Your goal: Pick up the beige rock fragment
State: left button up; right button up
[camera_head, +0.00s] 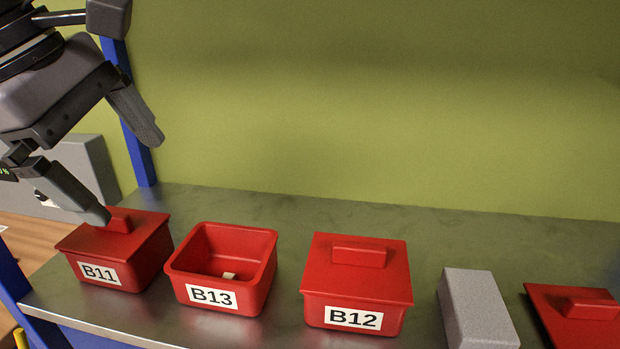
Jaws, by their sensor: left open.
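A small beige piece (229,276), which looks like the rock fragment, lies inside the open red bin B13 (223,234), low near the front wall; the wall may hide part of it. My left gripper (134,180) is open and empty at the upper left. Its lower finger tip is by the handle of the lidded bin B11 (147,262); I cannot tell whether it touches. Its other finger is higher, in front of the blue post. The gripper is to the left of and above bin B13. My right gripper is not in view.
A lidded red bin B12 (357,268) stands right of B13. A grey block (474,308) and a red lid with a handle (580,309) are further right. A blue post (139,150) rises behind B11. The grey table top (290,215) is clear at the back.

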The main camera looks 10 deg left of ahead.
aim_at(232, 276)
jog(key=k, duration=1)
